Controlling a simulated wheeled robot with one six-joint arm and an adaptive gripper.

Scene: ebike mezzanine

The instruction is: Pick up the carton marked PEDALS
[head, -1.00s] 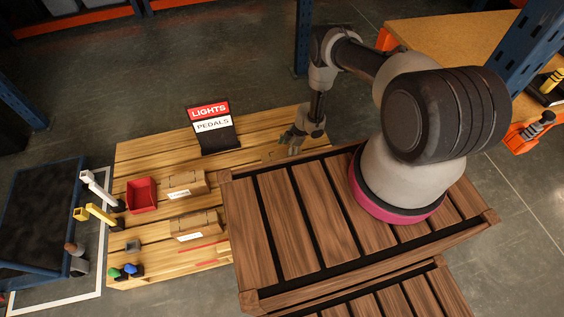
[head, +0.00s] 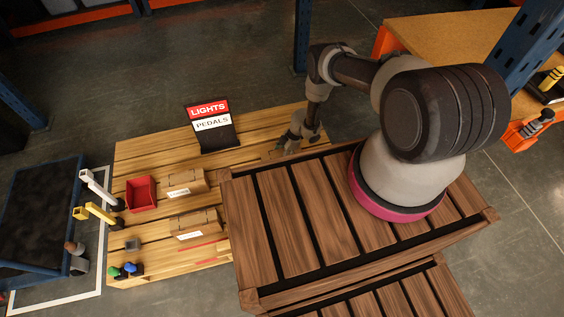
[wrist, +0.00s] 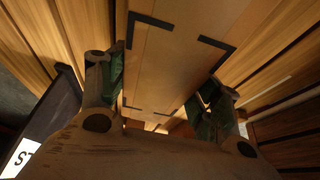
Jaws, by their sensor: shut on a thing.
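My gripper (head: 294,142) is low over the far right part of the slatted wooden pallet (head: 150,152), beside the sign. In the wrist view my gripper (wrist: 162,98) has its dark green fingers on either side of a plain tan carton-like piece, shut on it. Its marking does not show, so I cannot tell whether it reads PEDALS. Two taped cartons with white labels lie farther left on the pallet: a back carton (head: 188,178) and a front carton (head: 199,219). Their labels are too small to read surely.
A black sign (head: 211,137) reading LIGHTS and PEDALS stands on the pallet left of my gripper. A red bin (head: 141,193) and several small parts are at the pallet's left. A brown slatted deck (head: 290,230) lies in front. Black corner marks show in the wrist view.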

